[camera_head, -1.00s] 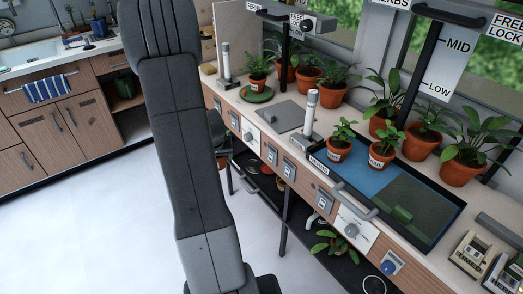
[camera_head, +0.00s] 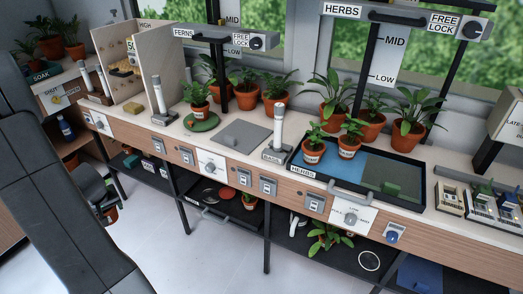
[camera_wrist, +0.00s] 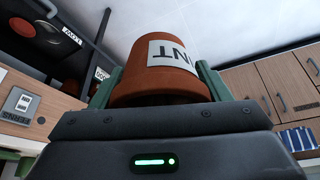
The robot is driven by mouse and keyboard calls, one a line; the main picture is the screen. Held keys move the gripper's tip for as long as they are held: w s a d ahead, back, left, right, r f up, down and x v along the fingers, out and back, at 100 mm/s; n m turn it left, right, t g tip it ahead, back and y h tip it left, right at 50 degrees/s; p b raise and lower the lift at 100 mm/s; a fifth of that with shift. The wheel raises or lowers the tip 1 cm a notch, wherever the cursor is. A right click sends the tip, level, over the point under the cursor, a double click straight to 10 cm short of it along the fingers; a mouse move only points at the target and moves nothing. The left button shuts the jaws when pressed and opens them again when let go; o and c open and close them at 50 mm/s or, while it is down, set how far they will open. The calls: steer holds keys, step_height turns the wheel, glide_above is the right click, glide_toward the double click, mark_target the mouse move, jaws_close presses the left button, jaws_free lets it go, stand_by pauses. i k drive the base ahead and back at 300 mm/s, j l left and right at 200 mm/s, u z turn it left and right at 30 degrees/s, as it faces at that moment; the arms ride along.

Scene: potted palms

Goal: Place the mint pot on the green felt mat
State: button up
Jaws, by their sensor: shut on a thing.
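The terracotta mint pot (camera_wrist: 150,82) is between the green fingers of my gripper (camera_wrist: 160,78) in the wrist view. Its white label, partly cut off, reads "NT" upside down. My gripper is shut on the pot, which is held in the air with floor behind it. The plant is out of the wrist view. In the head view my arm fills the left side. The herbs tray on the bench has a blue left half and a dark green right half, which looks like the green felt mat (camera_head: 405,177).
Two labelled pots (camera_head: 313,151) stand on the tray's blue half (camera_head: 341,172). Several potted plants line the back. A fern pot (camera_head: 199,108) stands on a round green mat (camera_head: 186,122). A white post (camera_head: 277,130) and an overhead bar (camera_head: 410,17) rise near the tray.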

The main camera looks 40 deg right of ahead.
mark_target(392, 172)
steer(key=j+z, duration=0.1)
steer(key=z, duration=1.25)
